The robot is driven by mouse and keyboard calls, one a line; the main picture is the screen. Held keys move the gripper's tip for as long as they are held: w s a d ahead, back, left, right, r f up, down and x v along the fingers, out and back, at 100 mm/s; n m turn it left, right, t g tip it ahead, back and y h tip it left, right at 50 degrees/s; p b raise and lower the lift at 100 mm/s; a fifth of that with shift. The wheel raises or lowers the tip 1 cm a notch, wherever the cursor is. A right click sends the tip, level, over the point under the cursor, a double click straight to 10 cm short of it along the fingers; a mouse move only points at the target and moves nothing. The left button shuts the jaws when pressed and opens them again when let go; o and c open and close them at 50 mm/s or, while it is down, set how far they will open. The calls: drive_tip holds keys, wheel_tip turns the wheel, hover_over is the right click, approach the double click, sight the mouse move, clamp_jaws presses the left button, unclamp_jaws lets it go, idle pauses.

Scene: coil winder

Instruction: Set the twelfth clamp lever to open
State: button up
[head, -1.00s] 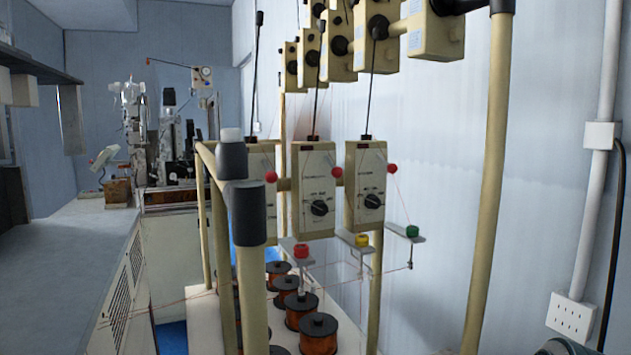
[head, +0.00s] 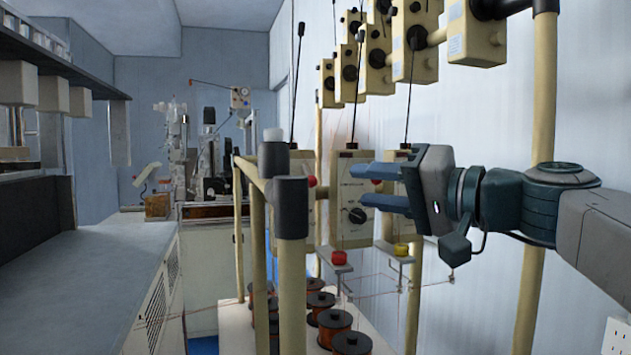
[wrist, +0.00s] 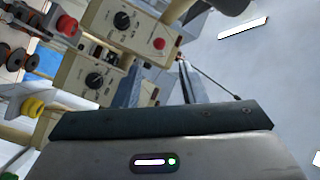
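My gripper (head: 358,185) reaches in from the right in the head view, its two blue fingers pointing left. The fingers are apart with nothing visibly between them; the wrist view also shows them spread (wrist: 160,68). They appear in front of the cream dial boxes (head: 345,232) and partly cover the right one. In the wrist view, two dial boxes (wrist: 118,22) with black knobs and red balls lie left of and beyond the fingers. Thin black rods (head: 414,95) rise from the boxes. I cannot tell which part is the twelfth clamp lever.
Cream posts (head: 292,270) of the frame stand in front and at right. An upper row of cream boxes (head: 415,42) runs along the wall. Copper spools (head: 334,325) sit below. Fine threads cross near the red (head: 339,257) and yellow (head: 401,249) pieces. A workbench (head: 90,290) is at left.

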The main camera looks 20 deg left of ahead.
sight(316, 181)
drive_tip(key=p+x, duration=0.2)
drive_tip(key=x, duration=0.9)
drive_tip(key=shift+a+f, duration=0.1)
drive_tip(key=shift+a, duration=0.1)
drive_tip(key=shift+p, duration=0.3)
clamp_jaws()
